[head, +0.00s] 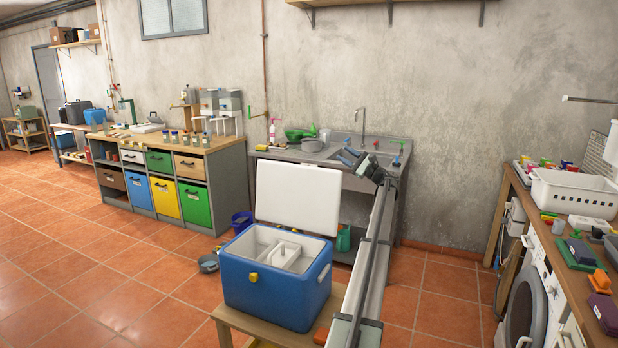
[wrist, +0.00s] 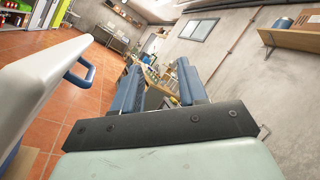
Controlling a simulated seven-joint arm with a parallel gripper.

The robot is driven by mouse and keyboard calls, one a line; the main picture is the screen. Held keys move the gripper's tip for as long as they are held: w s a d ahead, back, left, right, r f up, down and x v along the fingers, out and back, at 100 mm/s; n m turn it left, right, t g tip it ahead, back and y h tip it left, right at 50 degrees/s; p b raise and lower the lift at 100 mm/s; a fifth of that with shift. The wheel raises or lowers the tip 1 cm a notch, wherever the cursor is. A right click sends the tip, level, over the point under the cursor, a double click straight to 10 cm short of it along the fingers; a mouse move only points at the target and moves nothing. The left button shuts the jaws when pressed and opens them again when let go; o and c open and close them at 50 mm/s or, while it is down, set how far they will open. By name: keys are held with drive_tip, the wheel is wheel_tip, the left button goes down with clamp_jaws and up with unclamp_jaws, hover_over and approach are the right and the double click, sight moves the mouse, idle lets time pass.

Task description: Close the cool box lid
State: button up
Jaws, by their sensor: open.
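The blue cool box (head: 275,290) has its white lid (head: 297,198) standing open, upright at the back of the box. A white inner tray (head: 287,256) and a yellow latch (head: 253,277) on the front show. My gripper (head: 349,157) is in the air to the right of the lid, around its top-edge height in the picture, and apart from it. In the wrist view, my gripper (wrist: 157,75) has its two blue fingers spread with nothing between them. The pale lid (wrist: 40,85) fills the left side there, with a blue handle (wrist: 82,74) beyond it.
The cool box stands on a low wooden table (head: 228,320). A sink unit (head: 335,155) is behind my gripper against the wall. A workbench with a washing machine (head: 535,295) is on the right. Tiled floor (head: 440,300) between is clear.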

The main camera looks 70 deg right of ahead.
wheel_tip(320, 180, down, 13)
drive_tip(key=w+a+n+g+y, duration=0.1)
drive_tip(key=w+n+g+y, duration=0.1)
drive_tip(key=n+y, duration=0.5)
drive_tip(key=w+a+r, duration=0.1)
drive_tip(key=w, duration=0.3)
drive_tip(key=w+a+r+m+y, duration=0.1)
drive_tip(key=w, duration=0.3)
drive_tip(key=w+a+r+y, duration=0.1)
drive_tip(key=w, duration=0.3)
drive_tip(key=shift+w+a+r+m, duration=0.35)
drive_tip(key=shift+m, duration=0.05)
clamp_jaws()
